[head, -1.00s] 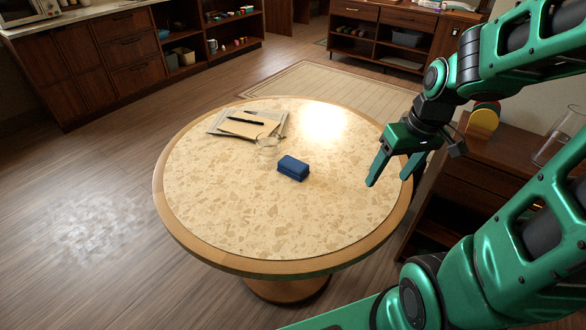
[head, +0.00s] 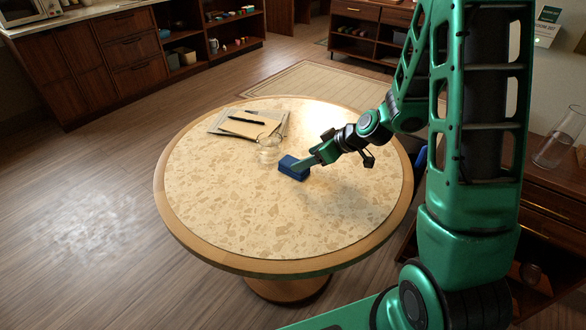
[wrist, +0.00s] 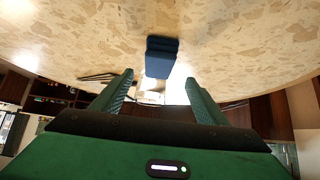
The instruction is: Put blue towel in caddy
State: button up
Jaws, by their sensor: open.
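The blue towel (head: 288,169) is a small folded block lying on the round table (head: 225,215), near its middle. It also shows in the wrist view (wrist: 161,58), centred just ahead of the fingers. My gripper (head: 305,163) is low over the table at the towel's right side, and it hides part of the towel's edge. In the wrist view my gripper (wrist: 160,77) is open, its fingers apart on either side of the towel's line, with nothing held. I cannot tell whether the fingertips touch the towel. I cannot make out a caddy for certain.
A clear glass bowl (head: 269,149) stands close behind the towel. Papers with a pen (head: 250,122) lie at the table's back left. A glass vase (head: 558,140) stands on the cabinet at right. The front of the tabletop is clear.

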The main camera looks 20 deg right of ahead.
aim_at(294, 162)
jog(key=shift+x, duration=3.95)
jog(key=shift+w, duration=0.1)
jog(key=c, duration=1.2)
jog(key=shift+r, duration=0.15)
jog(key=shift+c, duration=0.2)
